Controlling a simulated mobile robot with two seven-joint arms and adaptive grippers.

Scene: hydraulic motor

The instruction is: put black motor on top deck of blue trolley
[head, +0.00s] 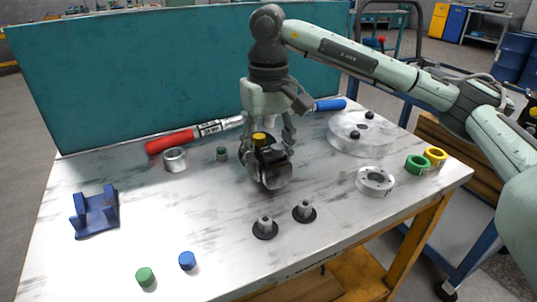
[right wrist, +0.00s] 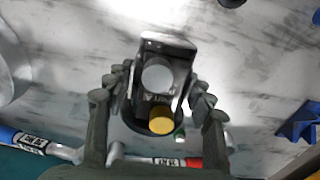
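The black motor (head: 270,168) is on the white marbled table, near its middle, with a round grey end and a yellow cap on top. My right gripper (head: 268,150) reaches down over it, with its fingers on both sides. In the right wrist view the motor (right wrist: 160,85) lies between the fingers (right wrist: 158,80); I cannot tell whether both touch it. The blue trolley (head: 487,243) stands beyond the table's right edge, partly hidden by the table and my right arm; its top deck is not clearly visible. My left gripper is not in view.
A blue bracket (head: 96,212), red-handled tool (head: 185,138), metal ring (head: 175,159) and several small caps lie left. Two black-based pegs (head: 265,228) stand in front of the motor. A clear disc (head: 362,133) and flange (head: 376,181) lie right. A teal panel (head: 150,75) stands behind.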

